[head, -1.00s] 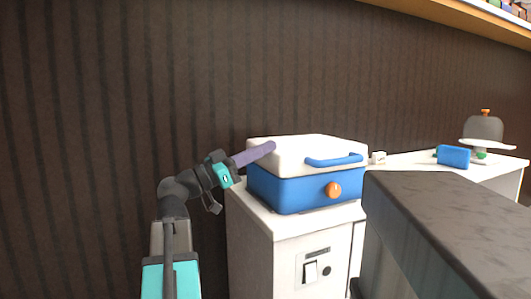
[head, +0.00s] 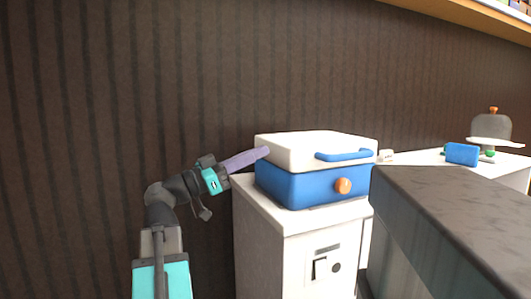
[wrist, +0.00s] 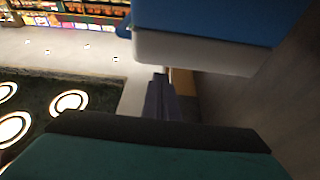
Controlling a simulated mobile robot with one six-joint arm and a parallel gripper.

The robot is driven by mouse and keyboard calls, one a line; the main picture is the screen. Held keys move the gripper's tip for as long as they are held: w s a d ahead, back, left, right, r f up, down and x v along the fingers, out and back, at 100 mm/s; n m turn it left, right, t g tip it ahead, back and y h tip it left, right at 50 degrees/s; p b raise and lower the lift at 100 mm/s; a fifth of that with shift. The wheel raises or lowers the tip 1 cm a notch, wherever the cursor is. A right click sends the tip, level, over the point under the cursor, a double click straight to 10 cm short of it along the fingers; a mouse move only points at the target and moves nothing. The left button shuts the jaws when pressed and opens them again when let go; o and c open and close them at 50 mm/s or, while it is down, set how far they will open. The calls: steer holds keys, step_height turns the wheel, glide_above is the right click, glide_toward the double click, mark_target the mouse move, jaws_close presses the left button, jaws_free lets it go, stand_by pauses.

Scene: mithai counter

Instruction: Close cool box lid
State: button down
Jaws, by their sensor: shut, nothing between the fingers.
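The cool box (head: 305,187) has a blue body, an orange round knob (head: 343,186) and a blue bar handle (head: 343,155). Its white lid (head: 312,147) lies flat on the body and looks closed, with no gap visible. My gripper (head: 264,152), with purple fingers, is shut and empty, its tip overlapping the lid's left edge in the head view. I cannot tell whether it touches. In the wrist view the fingers (wrist: 162,98) point past the white lid (wrist: 190,52) and blue body (wrist: 205,18), which are at upper right.
The box stands on a white cabinet (head: 262,225) against a dark ribbed wall (head: 90,120). A dark-topped counter (head: 450,225) is close at right. Farther right, the white counter holds a small blue box (head: 462,154) and a domed stand (head: 491,130).

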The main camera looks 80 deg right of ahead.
steer(key=v, duration=0.4)
steer(key=shift+w+a+r+b, duration=0.1)
steer(key=shift+w+a+b, duration=0.2)
steer(key=shift+b, duration=0.1)
steer(key=shift+r, duration=0.1)
